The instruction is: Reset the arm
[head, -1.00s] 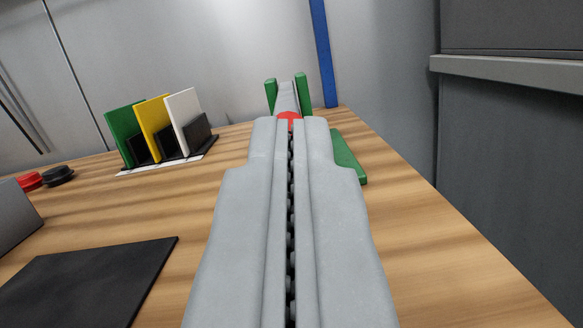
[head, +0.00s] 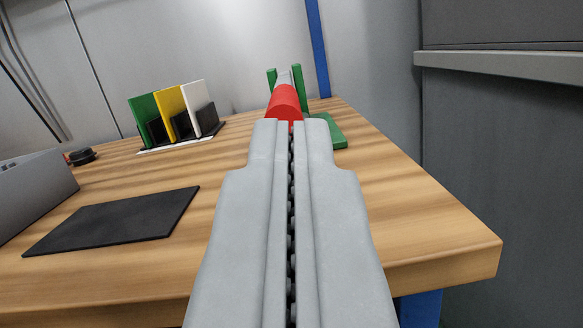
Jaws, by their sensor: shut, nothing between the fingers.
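My gripper (head: 292,124) is in the middle of the head view, its two grey fingers closed together with nothing between them. It points over the wooden table (head: 400,200) toward the far end. Beyond its tips, a red cylinder (head: 285,98) with a grey end (head: 284,77) rests at a green stand (head: 328,130) with two uprights. The cylinder looks apart from my fingers, but the fingers hide its lower part, so the gap is hard to judge.
A black mat (head: 115,220) lies at left beside a grey box (head: 30,190). A rack with green, yellow and white panels (head: 197,95) stands at the back left, near a black round piece (head: 82,156). The table's right side is clear. A grey ledge (head: 500,64) juts out at right.

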